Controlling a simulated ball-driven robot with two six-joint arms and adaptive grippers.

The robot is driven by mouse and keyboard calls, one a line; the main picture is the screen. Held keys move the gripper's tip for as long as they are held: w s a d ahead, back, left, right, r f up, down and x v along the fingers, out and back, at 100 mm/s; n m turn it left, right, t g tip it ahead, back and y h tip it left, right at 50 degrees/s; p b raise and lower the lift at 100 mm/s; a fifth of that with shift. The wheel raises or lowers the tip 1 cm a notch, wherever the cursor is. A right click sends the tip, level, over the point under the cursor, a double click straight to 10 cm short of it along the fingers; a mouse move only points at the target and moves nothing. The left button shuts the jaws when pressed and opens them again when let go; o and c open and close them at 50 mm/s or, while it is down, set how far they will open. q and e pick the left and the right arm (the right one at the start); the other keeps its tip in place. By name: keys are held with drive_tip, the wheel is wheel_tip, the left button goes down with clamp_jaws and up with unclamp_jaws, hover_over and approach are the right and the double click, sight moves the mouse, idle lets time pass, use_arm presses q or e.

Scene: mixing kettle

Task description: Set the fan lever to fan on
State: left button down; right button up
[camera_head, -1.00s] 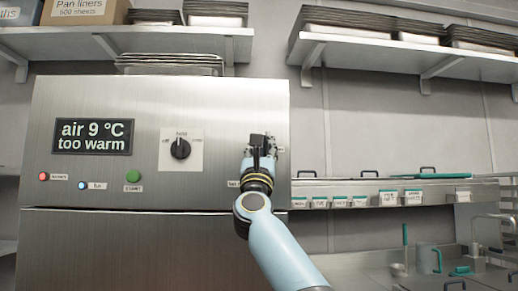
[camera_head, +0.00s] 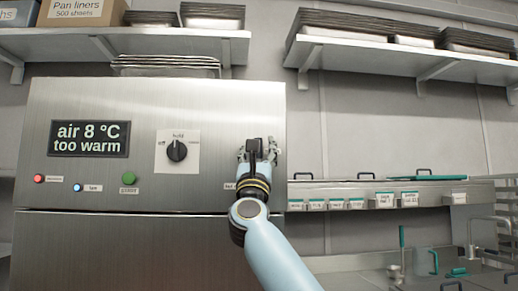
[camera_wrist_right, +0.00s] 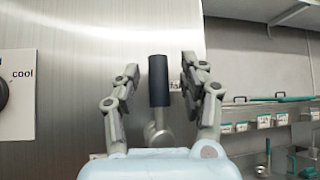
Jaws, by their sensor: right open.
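The fan lever (camera_wrist_right: 158,82) has a dark cylindrical grip on a metal stem and stands upright on the steel front panel. In the head view its dark grip (camera_head: 255,146) is partly hidden by my right gripper. My right gripper (camera_wrist_right: 158,75) is open, with one finger on each side of the lever and gaps between them. It also shows in the head view (camera_head: 257,152) at the right part of the panel. A label behind the right finger is mostly covered. My left gripper is not in view.
The steel cabinet (camera_head: 80,180) carries a display (camera_head: 90,138) reading "air 8 °C too warm", a black dial (camera_head: 177,151) with its pointer up, a red, a blue and a green button. Shelves with trays hang above. A rail with labelled containers (camera_head: 380,200) is at right.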

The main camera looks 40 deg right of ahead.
drive_tip(key=v, duration=1.1)
drive_tip(key=shift+f, duration=0.1)
